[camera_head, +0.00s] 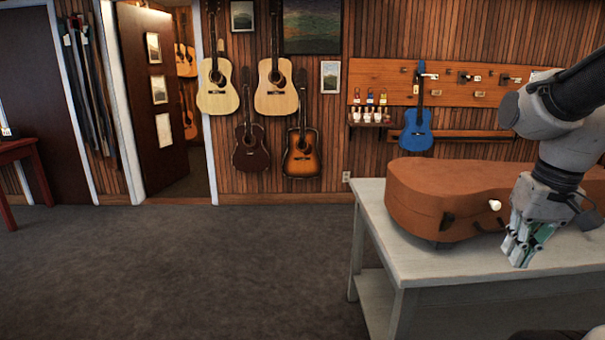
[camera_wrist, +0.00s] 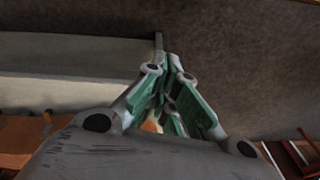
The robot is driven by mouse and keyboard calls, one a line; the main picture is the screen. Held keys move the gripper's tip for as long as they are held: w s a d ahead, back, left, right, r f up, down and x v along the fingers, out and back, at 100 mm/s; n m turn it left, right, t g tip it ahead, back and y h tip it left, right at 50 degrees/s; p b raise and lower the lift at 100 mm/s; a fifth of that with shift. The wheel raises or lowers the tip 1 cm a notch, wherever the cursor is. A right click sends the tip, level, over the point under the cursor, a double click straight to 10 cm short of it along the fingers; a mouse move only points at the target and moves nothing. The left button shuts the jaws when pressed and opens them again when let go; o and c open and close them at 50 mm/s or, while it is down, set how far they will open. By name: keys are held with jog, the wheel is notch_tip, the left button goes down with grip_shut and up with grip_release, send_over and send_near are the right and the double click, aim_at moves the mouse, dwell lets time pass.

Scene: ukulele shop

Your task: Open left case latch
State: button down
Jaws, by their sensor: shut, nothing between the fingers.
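A brown-orange guitar case (camera_head: 425,185) lies flat with its lid down on a grey-white table (camera_head: 385,235). A small dark fitting (camera_head: 447,220) is on its front side toward the left end; it looks like a latch, but whether it is open or shut is too small to tell. A small white knob-like piece (camera_head: 495,205) shows farther right on the same side. My gripper (camera_head: 518,255) is shut and empty, pointing down in front of the case, right of both fittings. In the wrist view my gripper's fingers (camera_wrist: 168,65) meet; neither fitting is clear there.
A blue ukulele (camera_head: 416,129) hangs on the wall rack behind the table. Several guitars (camera_head: 276,90) hang farther left. Open grey floor (camera_head: 190,260) lies left of the table. A red table (camera_head: 15,150) stands at the far left.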

jog(key=s+a+r+n+t, duration=0.1)
jog(key=s+r+t, duration=0.1)
jog(key=r, duration=0.3)
jog(key=shift+s+a+r+n+t, duration=0.2)
jog(key=shift+s+a+n+t, duration=0.15)
jog(key=shift+s, duration=0.3)
